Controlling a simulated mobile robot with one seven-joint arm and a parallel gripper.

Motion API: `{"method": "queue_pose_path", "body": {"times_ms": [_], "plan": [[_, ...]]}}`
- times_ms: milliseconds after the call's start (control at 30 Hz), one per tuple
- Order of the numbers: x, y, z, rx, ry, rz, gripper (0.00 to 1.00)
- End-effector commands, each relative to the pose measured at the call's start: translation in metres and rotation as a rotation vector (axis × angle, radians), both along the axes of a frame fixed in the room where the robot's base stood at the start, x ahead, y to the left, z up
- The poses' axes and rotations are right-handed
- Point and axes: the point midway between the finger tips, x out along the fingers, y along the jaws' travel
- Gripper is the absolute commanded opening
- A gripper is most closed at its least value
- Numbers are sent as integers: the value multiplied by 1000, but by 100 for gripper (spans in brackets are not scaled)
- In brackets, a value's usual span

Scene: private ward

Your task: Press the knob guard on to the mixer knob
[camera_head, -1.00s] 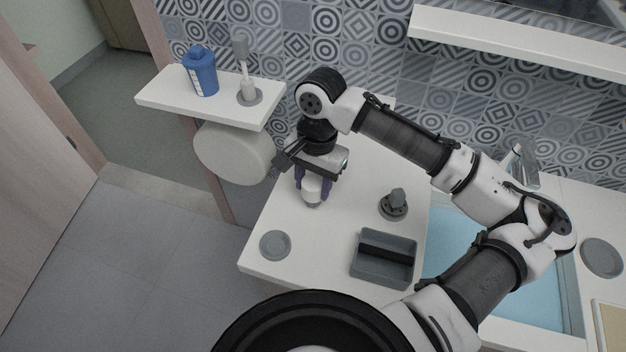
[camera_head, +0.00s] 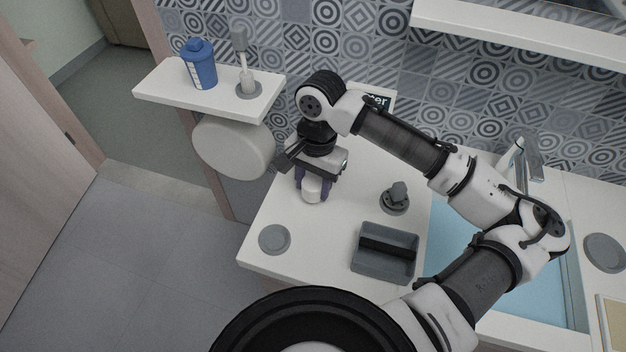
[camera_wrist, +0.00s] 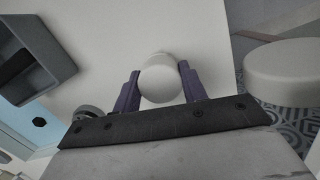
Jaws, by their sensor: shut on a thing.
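My gripper (camera_head: 312,186) hangs over the left part of the white counter, its purple fingers pointing down. It is shut on a white round-ended piece, which I take to be the knob guard (camera_head: 312,193). The guard also shows between the fingers in the wrist view (camera_wrist: 160,79). Whether its lower end touches the counter I cannot tell. The grey mixer knob (camera_head: 397,193) stands on a dark round base on the counter, to the right of my gripper and apart from it. In the wrist view a grey round part, likely the knob's base (camera_wrist: 88,111), is partly hidden behind my gripper.
A grey divided tray (camera_head: 372,268) and a flat grey disc (camera_head: 274,239) lie on the counter's near side. A blue basin (camera_head: 452,235) with a tap (camera_head: 533,160) is to the right. A shelf (camera_head: 170,92) holds a blue bottle (camera_head: 200,65) above a white rounded body (camera_head: 232,148).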

Motion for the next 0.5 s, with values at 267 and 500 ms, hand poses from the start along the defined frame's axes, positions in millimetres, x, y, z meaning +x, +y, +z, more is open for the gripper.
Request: {"method": "queue_pose_path", "body": {"times_ms": [267, 500], "plan": [[-1, 0, -10, 1, 3, 0, 15], [0, 0, -11, 0, 2, 0, 63]]}}
